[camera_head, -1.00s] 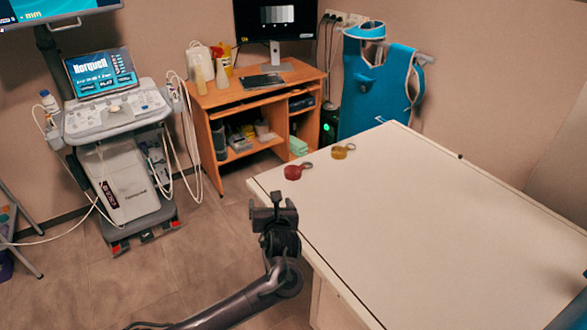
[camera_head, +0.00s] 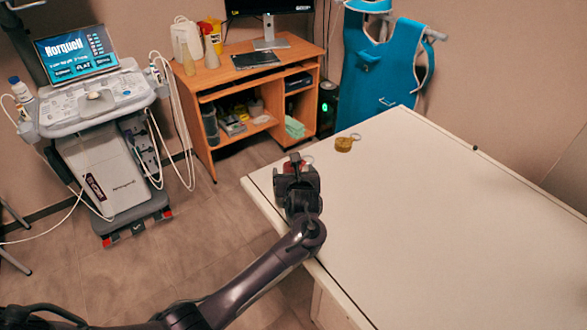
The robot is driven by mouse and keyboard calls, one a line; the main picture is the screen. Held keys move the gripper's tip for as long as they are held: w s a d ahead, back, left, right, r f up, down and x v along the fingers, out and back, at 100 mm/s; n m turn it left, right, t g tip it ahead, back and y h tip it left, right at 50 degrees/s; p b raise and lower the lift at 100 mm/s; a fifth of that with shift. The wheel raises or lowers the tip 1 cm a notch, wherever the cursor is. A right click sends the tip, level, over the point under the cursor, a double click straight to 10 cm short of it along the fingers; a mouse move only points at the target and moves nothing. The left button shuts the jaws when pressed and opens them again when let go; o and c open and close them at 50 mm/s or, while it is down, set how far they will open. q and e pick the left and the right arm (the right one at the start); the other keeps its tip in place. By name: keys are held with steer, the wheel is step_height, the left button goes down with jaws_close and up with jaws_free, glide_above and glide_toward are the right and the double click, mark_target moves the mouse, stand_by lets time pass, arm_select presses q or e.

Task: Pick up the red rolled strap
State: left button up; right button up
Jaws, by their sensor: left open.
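The red rolled strap (camera_head: 288,167) lies on the white table (camera_head: 430,220) near its far left corner. Most of it is hidden behind my left gripper; only bits of red and its small ring show past the fingers. My left gripper (camera_head: 296,168) is open, with its fingers over or close to the strap. I cannot tell whether the strap is between the fingers or whether they touch it. My right gripper is not in view.
A yellow rolled strap (camera_head: 344,144) lies just right of the red one. The rest of the tabletop is clear. Behind stand a wooden desk (camera_head: 262,87) and a blue apron (camera_head: 385,65); an ultrasound cart (camera_head: 100,110) stands at left.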

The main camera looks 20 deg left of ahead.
mark_target(293, 170)
arm_select(q)
steer(key=x, duration=0.3)
steer(key=shift+s, duration=0.1)
steer(key=c, duration=1.1)
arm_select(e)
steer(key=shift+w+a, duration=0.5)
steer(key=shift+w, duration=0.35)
arm_select(q)
step_height(293, 170, up, 20)
steer(key=shift+p, duration=0.9)
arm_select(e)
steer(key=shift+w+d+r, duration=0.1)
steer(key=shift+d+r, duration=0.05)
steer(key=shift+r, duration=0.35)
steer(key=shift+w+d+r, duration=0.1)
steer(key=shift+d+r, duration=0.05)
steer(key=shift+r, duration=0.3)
